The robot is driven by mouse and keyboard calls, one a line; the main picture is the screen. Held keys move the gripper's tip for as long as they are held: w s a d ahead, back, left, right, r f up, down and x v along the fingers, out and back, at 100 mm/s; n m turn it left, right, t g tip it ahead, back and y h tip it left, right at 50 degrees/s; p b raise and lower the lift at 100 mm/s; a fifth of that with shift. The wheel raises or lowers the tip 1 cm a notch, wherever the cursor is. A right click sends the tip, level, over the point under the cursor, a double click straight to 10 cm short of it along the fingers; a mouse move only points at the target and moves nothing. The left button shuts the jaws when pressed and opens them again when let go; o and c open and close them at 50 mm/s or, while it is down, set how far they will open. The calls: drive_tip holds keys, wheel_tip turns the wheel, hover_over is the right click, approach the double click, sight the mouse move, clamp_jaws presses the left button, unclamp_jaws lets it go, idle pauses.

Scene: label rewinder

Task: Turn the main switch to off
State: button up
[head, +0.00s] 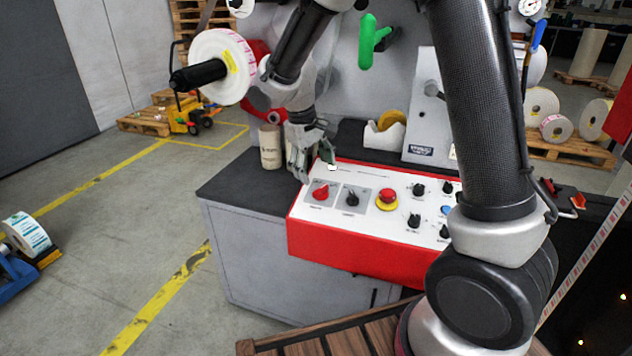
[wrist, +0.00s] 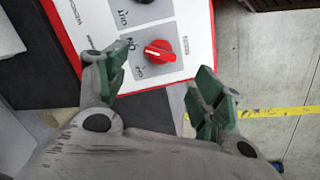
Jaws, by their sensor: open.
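The main switch looks to be the red rotary knob (head: 320,192) on a grey plate at the left end of the white-topped control panel (head: 375,180). In the wrist view the red knob (wrist: 160,50) lies ahead, between the lines of the two fingers, its grip bar nearly level across the picture. Small position labels sit beside it, too small to read surely. My gripper (head: 314,160) is open and empty, behind and above the knob in the head view. In the wrist view my gripper (wrist: 162,72) has green-padded fingers apart, neither seen touching the knob.
A black knob (head: 351,198) sits just right of the red one, then a red emergency button (head: 387,197) on a yellow ring. More black knobs follow. A cardboard core (head: 270,147) stands on the dark worktop (head: 240,183) left of my gripper.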

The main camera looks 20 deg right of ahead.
sight(320, 188)
drive_tip(key=x, duration=0.7)
drive_tip(key=shift+f, duration=0.15)
drive_tip(key=c, duration=1)
